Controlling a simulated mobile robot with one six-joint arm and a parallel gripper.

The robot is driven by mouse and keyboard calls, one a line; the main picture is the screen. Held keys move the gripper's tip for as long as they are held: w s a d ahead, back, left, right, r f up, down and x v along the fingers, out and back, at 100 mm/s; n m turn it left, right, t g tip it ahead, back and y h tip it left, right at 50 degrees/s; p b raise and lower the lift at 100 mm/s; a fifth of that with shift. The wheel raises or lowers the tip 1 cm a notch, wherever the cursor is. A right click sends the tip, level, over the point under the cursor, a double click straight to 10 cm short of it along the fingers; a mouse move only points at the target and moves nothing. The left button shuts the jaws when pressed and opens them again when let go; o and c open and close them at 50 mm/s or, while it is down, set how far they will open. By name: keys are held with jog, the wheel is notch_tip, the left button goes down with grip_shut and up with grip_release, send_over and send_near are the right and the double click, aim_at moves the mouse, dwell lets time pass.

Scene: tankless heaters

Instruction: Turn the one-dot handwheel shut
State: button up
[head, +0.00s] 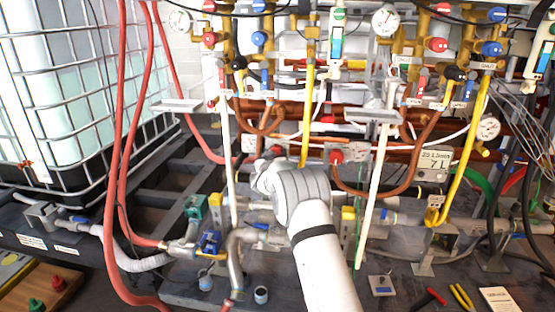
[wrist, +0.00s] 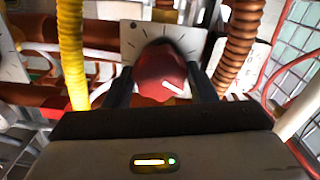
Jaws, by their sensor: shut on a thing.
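A red handwheel (wrist: 160,72) with a white mark on its face sits in front of a white plate (wrist: 140,38) in the wrist view. One dark dot shows near the plate's corner; other marks are partly hidden. My gripper (wrist: 161,84) has one dark finger on each side of the handwheel and is shut on it. The white mark points slantwise across the lower right of the wheel. In the head view my white wrist hides this handwheel and the fingers.
Another red handwheel (head: 336,156) stands close to the right of my wrist in the head view. A yellow hose (wrist: 72,55) and a copper corrugated hose (wrist: 240,40) flank the gripped wheel. A caged tank (head: 75,90) stands at left.

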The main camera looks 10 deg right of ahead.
jog(key=shift+d+r+m+b, duration=0.1)
jog(key=shift+m+b, duration=1.65)
jog(key=shift+m, duration=1.25)
jog(key=shift+d+r+m+b, duration=0.1)
jog(key=shift+m+b, duration=1.65)
jog(key=shift+m, duration=1.25)
jog(key=o, duration=0.7)
jog(key=shift+d, duration=0.1)
jog(key=shift+o, duration=1.3)
jog(key=shift+f, duration=0.1)
jog(key=p+v, duration=0.1)
jog(key=v, duration=0.7)
jog(key=shift+p, duration=0.35)
